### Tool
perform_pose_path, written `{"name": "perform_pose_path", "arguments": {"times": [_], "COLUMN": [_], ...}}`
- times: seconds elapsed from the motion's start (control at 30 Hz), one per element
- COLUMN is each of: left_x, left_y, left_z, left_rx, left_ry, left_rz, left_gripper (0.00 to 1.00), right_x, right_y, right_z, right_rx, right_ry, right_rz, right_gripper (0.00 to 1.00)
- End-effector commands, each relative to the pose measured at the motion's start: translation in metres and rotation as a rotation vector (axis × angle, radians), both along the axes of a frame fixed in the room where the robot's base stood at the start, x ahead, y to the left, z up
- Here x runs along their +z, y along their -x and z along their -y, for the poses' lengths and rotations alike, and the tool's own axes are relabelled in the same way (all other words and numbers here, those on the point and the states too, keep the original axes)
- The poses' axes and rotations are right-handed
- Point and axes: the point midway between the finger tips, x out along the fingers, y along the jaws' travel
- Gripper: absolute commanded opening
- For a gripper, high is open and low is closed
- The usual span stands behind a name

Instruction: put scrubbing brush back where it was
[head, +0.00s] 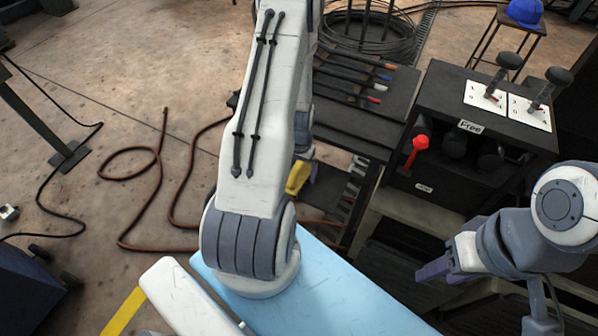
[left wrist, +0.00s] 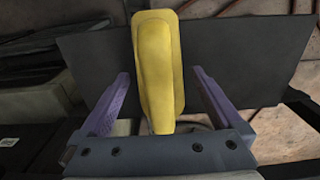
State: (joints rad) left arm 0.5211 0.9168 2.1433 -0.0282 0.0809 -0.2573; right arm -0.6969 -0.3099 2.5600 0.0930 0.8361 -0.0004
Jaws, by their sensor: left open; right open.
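A yellow object, which looks like the scrubbing brush (left wrist: 160,60), lies between the two purple fingers of my left gripper (left wrist: 159,75) in the left wrist view. The fingers are open, with a gap on each side of it. Its bristles cannot be seen. In the head view a yellow part (head: 298,178) shows just right of my left arm, beside the dark bench. My left gripper is mostly hidden behind that arm there. My right gripper (head: 450,272) is open and empty at the lower right, in front of the black cabinet.
A dark bench (head: 345,126) holds several rods with coloured ends. To its right stands a black cabinet (head: 480,105) with a red-knobbed lever (head: 418,146) and two upright levers on top. A brown hose (head: 155,200) lies on the floor at left.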

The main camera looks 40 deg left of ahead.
Motion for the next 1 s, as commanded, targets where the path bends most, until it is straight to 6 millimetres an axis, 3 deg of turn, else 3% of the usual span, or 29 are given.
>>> {"name": "perform_pose_path", "arguments": {"times": [0.4,0.6,0.83,0.93,1.0], "left_x": [0.087,0.108,0.113,0.123,0.139], "left_y": [-0.001,0.0,0.0,-0.006,-0.013], "left_z": [0.0,0.0,0.002,0.016,0.041], "left_rx": [0.001,0.0,-0.002,-0.035,-0.09], "left_ry": [-0.002,0.0,0.0,-0.001,-0.002], "left_rz": [0.006,0.002,-0.001,0.006,0.013], "left_gripper": [1.0,1.0,1.0,1.0,1.0], "right_x": [0.007,0.009,0.009,0.009,0.009], "right_y": [0.0,0.0,0.0,0.0,0.0], "right_z": [0.0,0.0,0.0,0.0,0.0], "right_rx": [0.0,0.0,0.0,0.0,0.0], "right_ry": [0.0,0.0,0.0,0.0,0.0], "right_rz": [0.0,0.0,0.0,0.0,0.0], "right_gripper": [0.47,0.47,0.47,0.47,0.47]}}
